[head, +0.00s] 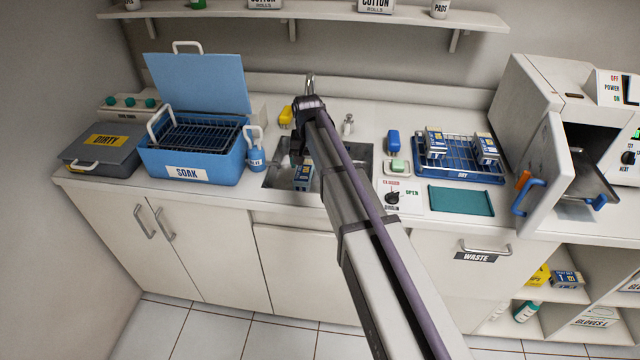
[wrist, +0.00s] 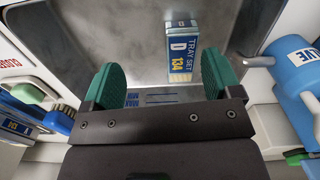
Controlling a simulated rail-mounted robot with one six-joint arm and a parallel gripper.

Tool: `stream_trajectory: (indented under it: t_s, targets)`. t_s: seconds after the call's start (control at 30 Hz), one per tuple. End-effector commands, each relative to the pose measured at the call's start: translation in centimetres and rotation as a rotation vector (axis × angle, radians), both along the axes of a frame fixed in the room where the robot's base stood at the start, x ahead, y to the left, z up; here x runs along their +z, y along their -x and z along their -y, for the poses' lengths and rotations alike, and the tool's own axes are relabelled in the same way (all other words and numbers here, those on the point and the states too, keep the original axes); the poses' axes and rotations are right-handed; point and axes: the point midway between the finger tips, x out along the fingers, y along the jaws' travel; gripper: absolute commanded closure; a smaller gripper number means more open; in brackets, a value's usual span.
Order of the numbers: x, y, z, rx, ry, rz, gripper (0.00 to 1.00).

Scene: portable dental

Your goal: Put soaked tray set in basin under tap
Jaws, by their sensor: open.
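A blue and white tray set marked D 134 (wrist: 182,45) is in the grey metal basin (head: 277,180). It also shows in the head view (head: 303,176), partly hidden by my arm. The tap (head: 310,84) rises at the back of the basin. My gripper (wrist: 163,78) is over the basin, open and empty.
The open blue soak bin (head: 195,165) and blue jug (head: 256,158) are left of the basin. Right are the drain knob (head: 393,197), green mat (head: 462,200) and dry rack (head: 458,175) with tray sets. The sterilizer door (head: 555,150) stands open.

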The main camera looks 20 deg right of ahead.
Motion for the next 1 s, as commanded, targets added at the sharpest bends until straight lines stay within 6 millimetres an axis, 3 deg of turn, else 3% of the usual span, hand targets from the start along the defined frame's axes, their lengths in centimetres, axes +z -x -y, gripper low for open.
stream_trajectory:
  t_s: [0.03,0.1,0.2,0.3,1.0]
  targets:
    - [0.0,7.2,0.0,0.048,0.0,-0.001,0.16]
    - [0.0,14.5,0.0,0.131,0.001,0.0,0.16]
    - [0.1,22.6,0.0,0.231,0.0,0.0,0.16]
    - [0.1,26.3,0.0,0.287,0.0,0.0,0.16]
    - [0.1,26.3,0.0,0.299,0.0,0.0,0.16]
